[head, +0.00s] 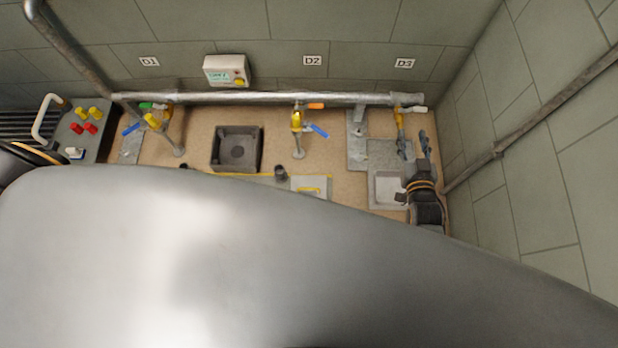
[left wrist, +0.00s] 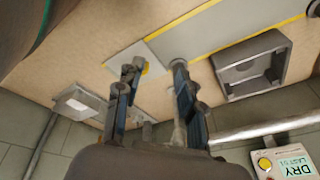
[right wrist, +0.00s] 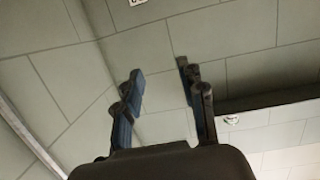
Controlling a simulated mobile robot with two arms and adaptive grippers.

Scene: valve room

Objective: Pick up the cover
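No part is plainly marked as the cover, and I cannot tell which one it is. A dark square piece with raised walls (head: 237,166) sits on the tan bench; it also shows right of my left gripper in the left wrist view (left wrist: 262,88). My left gripper (left wrist: 155,70) is open and empty above the bench, near a small grey plate with a yellow mark (left wrist: 120,57). My right gripper (head: 415,147) is open and empty over the bench's right end, with only wall between its fingers (right wrist: 160,72).
A silver pipe (head: 250,98) with several valves runs along the back wall. A panel with red and yellow knobs (head: 78,131) stands at the left. A grey plate with a pale square (head: 386,190) lies at the right. My own grey body hides the near bench.

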